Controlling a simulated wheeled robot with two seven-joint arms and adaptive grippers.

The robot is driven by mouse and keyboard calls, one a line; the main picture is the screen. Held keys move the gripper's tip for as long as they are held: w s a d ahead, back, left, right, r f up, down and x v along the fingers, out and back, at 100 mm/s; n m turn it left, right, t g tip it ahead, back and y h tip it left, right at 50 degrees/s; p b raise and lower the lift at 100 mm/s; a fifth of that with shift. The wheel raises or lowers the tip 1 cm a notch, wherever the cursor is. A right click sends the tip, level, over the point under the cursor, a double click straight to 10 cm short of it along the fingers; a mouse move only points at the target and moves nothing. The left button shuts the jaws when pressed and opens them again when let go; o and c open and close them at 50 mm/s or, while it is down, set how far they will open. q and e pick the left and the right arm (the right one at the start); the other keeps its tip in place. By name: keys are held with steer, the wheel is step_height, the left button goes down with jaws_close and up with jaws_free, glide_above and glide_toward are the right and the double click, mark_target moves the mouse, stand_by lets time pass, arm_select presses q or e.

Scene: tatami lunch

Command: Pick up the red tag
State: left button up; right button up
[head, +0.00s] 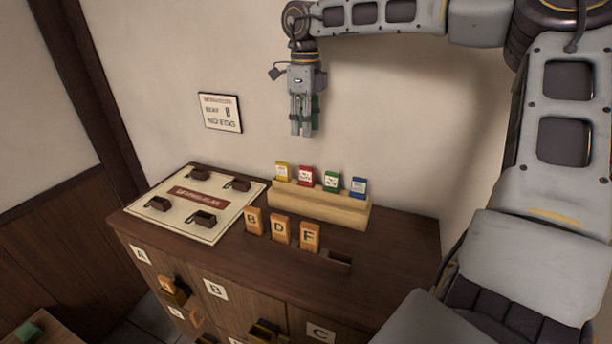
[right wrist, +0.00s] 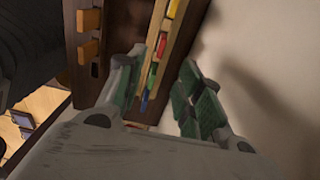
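The red tag (head: 306,175) stands upright in a light wooden rack (head: 318,206) on the dark cabinet top, between a yellow tag (head: 282,171) and a green tag (head: 331,181). A blue tag (head: 358,187) stands at the right end. My right gripper (head: 302,132) points down in the air above the rack, apart from the tags. In the right wrist view its green-padded fingers (right wrist: 160,100) are spread with nothing between them. The red tag also shows there (right wrist: 161,46), beyond the fingers. My left gripper is not in view.
Orange tags B (head: 253,220), D (head: 280,230) and F (head: 309,237) stand in front of the rack, beside an empty dark holder (head: 336,262). A cream board (head: 150,222) with several dark holders lies at left. A wall sign (head: 220,112) hangs behind.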

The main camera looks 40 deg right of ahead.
mark_target(306, 167)
steer(key=shift+r, duration=0.1)
stand_by(0.3)
steer(key=shift+f, duration=4.35)
steer(key=shift+d+f, duration=0.2)
steer(key=shift+f, duration=2.4)
jaws_close()
